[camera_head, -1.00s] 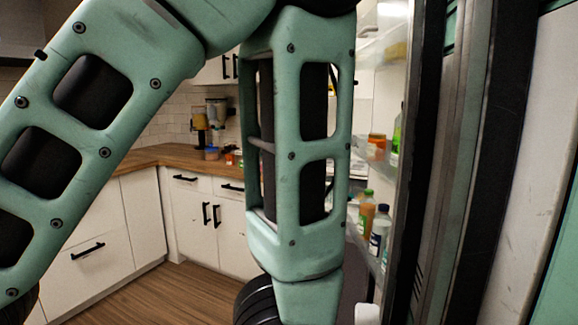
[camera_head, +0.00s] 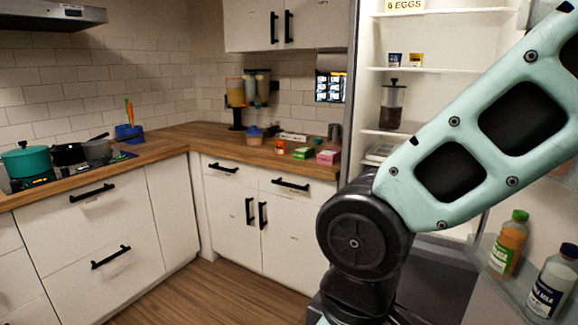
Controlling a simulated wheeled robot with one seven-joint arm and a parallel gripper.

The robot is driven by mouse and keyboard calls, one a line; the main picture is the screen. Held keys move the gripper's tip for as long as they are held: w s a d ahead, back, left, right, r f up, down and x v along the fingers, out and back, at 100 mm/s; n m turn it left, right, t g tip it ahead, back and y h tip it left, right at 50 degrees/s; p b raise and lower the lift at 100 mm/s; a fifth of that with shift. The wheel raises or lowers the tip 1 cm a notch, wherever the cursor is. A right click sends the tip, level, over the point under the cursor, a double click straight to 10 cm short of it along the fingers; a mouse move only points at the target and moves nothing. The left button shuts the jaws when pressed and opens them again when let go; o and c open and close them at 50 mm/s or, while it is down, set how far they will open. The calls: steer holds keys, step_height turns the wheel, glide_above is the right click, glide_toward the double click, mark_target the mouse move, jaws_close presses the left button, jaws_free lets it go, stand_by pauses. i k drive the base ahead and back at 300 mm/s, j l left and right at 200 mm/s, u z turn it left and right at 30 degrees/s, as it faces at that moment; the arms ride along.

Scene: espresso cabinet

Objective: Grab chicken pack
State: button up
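I cannot make out a chicken pack in this view. The open fridge shows on the right, with white shelves (camera_head: 440,69). My mint-green arm crosses in front of its lower part and hides much of it. A pale, low package (camera_head: 379,152) lies on a lower shelf, partly behind my arm; I cannot tell what it is. My gripper is out of view.
A dark-filled jar (camera_head: 392,106), two small jars and an egg box (camera_head: 405,5) stand on fridge shelves. Bottles (camera_head: 509,243) fill a door shelf at right. A wooden counter (camera_head: 180,140) with pots runs left. The wooden floor (camera_head: 210,290) is clear.

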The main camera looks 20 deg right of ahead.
mark_target(330, 157)
steer(key=i+z, duration=0.3)
steer(key=i+j+z, duration=0.15)
steer(key=z, duration=0.2)
steer(key=i+j+z, duration=0.1)
steer(key=j, duration=0.2)
steer(key=i+j+z, duration=0.1)
steer(key=i+j, duration=0.3)
steer(key=j, duration=0.3)
steer(key=i+j+z, duration=0.15)
steer(key=j, duration=0.2)
steer(key=i+j+z, duration=0.1)
steer(key=j, duration=0.25)
steer(key=i+j+z, duration=0.1)
steer(key=j, duration=0.25)
steer(key=i+j+z, duration=0.1)
steer(key=j, duration=0.25)
steer(key=i+j+z, duration=0.1)
steer(key=i+j, duration=0.15)
steer(key=j, duration=0.15)
steer(key=i+j, duration=0.1)
steer(key=j, duration=0.25)
steer(key=i+j+z, duration=0.15)
steer(key=j, duration=0.25)
steer(key=j+z, duration=0.1)
steer(key=j, duration=0.3)
steer(key=i+j, duration=0.1)
steer(key=i, duration=0.25)
